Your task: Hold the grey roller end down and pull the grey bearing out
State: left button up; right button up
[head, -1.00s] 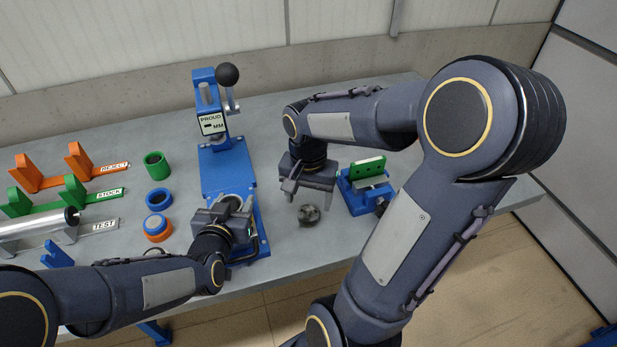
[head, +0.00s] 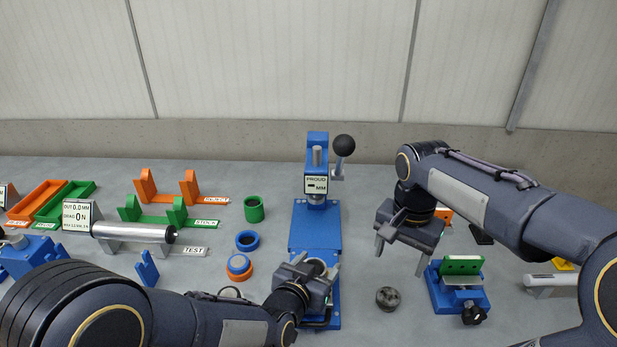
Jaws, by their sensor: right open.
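A small dark grey round part with notches (head: 387,298) lies on the table right of the blue press (head: 316,228); I cannot tell whether it is the roller end or the bearing. My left gripper (head: 318,268) is low over the front of the press base. A pale round rim shows just behind it, and the gripper hides most of what sits there. I cannot tell whether its jaws are shut on anything. My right gripper (head: 399,258) is open and empty, its fingers pointing down, above and behind the grey part and apart from it.
A blue fixture with a green plate (head: 462,266) stands right of the grey part. Green (head: 254,209) and blue (head: 247,240) rings and an orange-and-blue ring (head: 239,266) lie left of the press. A silver roller (head: 133,232) rests further left. Bare table surrounds the grey part.

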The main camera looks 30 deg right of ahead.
pick_arm(q)
jog(key=shift+o, duration=1.1)
jog(key=v, duration=1.2)
